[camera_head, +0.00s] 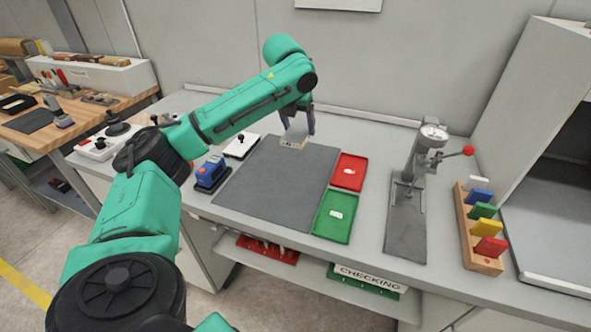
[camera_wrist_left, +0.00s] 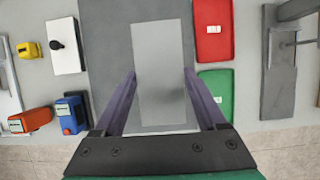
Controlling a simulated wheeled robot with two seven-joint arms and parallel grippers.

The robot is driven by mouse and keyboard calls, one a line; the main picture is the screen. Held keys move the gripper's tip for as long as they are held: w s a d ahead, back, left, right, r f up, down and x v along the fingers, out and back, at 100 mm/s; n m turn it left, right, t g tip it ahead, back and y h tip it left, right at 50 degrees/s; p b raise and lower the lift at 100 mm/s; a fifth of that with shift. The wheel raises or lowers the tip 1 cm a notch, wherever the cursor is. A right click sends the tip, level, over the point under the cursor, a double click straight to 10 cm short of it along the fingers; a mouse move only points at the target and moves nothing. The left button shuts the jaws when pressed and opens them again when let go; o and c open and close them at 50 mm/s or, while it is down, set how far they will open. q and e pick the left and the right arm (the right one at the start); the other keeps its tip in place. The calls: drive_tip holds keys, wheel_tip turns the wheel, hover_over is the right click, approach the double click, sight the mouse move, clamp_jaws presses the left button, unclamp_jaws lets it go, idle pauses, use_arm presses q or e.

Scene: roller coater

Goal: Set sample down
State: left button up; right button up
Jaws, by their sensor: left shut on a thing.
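The sample is a flat, light grey rectangular plate (camera_wrist_left: 160,45). My left gripper (camera_wrist_left: 160,76) is shut on it, one finger along each long side. In the head view my left gripper (camera_head: 298,120) points down over the far part of the dark grey mat (camera_head: 275,185), and the sample (camera_head: 294,140) shows small and pale below it. I cannot tell whether the sample touches the mat or hangs just above it. The mat also shows around the sample in the wrist view (camera_wrist_left: 110,35). My right gripper is not in view.
A red tray (camera_head: 348,171) and a green tray (camera_head: 334,218) lie right of the mat. A blue device (camera_head: 211,173) and a white plate with a black knob (camera_head: 241,146) stand left. Farther right are a gauge stand (camera_head: 405,220) and a rack of coloured cards (camera_head: 476,250). The mat's front is clear.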

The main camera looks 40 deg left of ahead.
use_arm(q)
hover_over(299, 180)
drive_tip(key=s, duration=0.2)
wheel_tip(299, 180, down, 6)
drive_tip(key=f, duration=0.3)
drive_tip(key=f+p, duration=0.1)
drive_tip(key=f, duration=0.6)
drive_tip(key=shift+w+d+f, duration=0.2)
drive_tip(key=shift+w+f, duration=0.1)
drive_tip(key=shift+f, duration=0.1)
drive_tip(key=shift+w+f, duration=0.1)
drive_tip(key=shift+f, duration=0.1)
drive_tip(key=o, duration=1.3)
drive_tip(key=v, duration=1.2)
drive_tip(key=shift+r, duration=0.1)
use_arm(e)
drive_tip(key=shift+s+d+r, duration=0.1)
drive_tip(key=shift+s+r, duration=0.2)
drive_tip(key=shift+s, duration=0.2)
